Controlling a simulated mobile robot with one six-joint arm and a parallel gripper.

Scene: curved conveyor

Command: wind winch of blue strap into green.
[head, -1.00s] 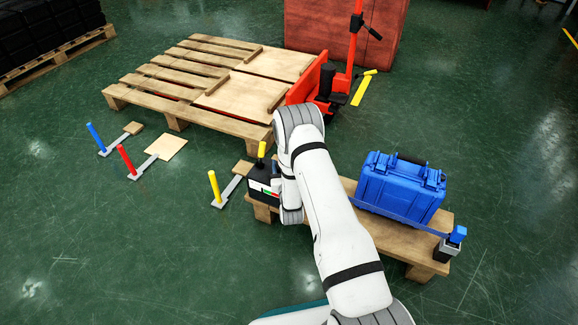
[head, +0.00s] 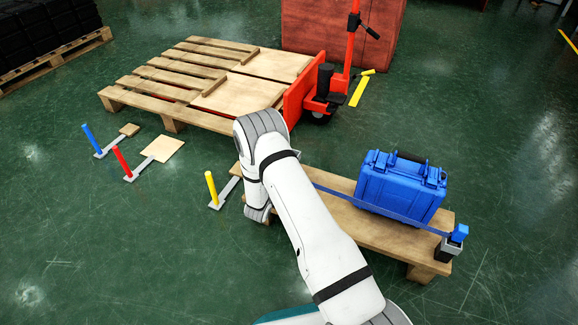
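The blue strap (head: 385,212) runs taut along the near face of a blue case (head: 401,188) on a low wooden bench (head: 358,221). Its right end meets a blue block (head: 460,233) on a dark grey bracket (head: 448,249) at the bench's right end. The strap's left end goes behind my arm. The winch, with its coloured gauge, is hidden behind my arm at the bench's left end. No green mark shows now. My gripper is hidden behind my own arm, so its fingers cannot be seen.
Blue (head: 91,138), red (head: 122,161) and yellow (head: 211,187) upright handles stand on flat bars on the floor at left. A large pallet (head: 172,125) and a red pallet jack (head: 316,98) lie behind. The floor at right is clear.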

